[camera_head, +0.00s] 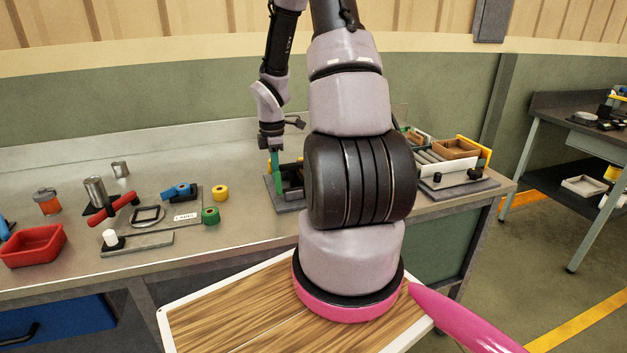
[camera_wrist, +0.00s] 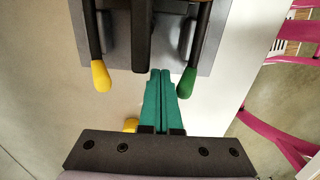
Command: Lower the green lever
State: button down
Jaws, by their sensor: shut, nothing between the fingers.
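The green lever (camera_wrist: 187,82) has a dark rod with a green grip and shows in the wrist view, just right of my fingertips. My gripper (camera_wrist: 160,73) has green fingers pressed together with nothing between them. A small gap seems to separate them from the green grip; I cannot tell their depth apart. A yellow lever (camera_wrist: 101,76) stands to the left on the same grey base (camera_wrist: 172,58), with a dark bar (camera_wrist: 142,35) between the two. In the head view my gripper (camera_head: 275,162) is over the lever unit, whose base (camera_head: 292,207) is partly hidden by my arm.
Yellow (camera_head: 220,193) and green (camera_head: 211,215) rings lie left of the unit. A red-handled clamp (camera_head: 121,206) and red tray (camera_head: 33,246) stand further left. A roller unit with a wooden box (camera_head: 456,149) is at the right. The bench front between is mostly clear.

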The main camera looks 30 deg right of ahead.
aim_at(278, 173)
jog(key=shift+s+a, duration=0.25)
jog(key=shift+s, duration=0.75)
jog(key=shift+s+a, duration=0.2)
jog(key=shift+s, duration=0.4)
jog(key=shift+w+d+r, duration=0.1)
jog(key=shift+w+r, duration=0.1)
jog(key=shift+r, duration=1.15)
jog(key=shift+w+d+r, duration=0.1)
jog(key=shift+w+r, duration=0.05)
jog(key=shift+r, duration=1.25)
jog(key=shift+w+r, duration=0.2)
jog(key=shift+r, duration=1.5)
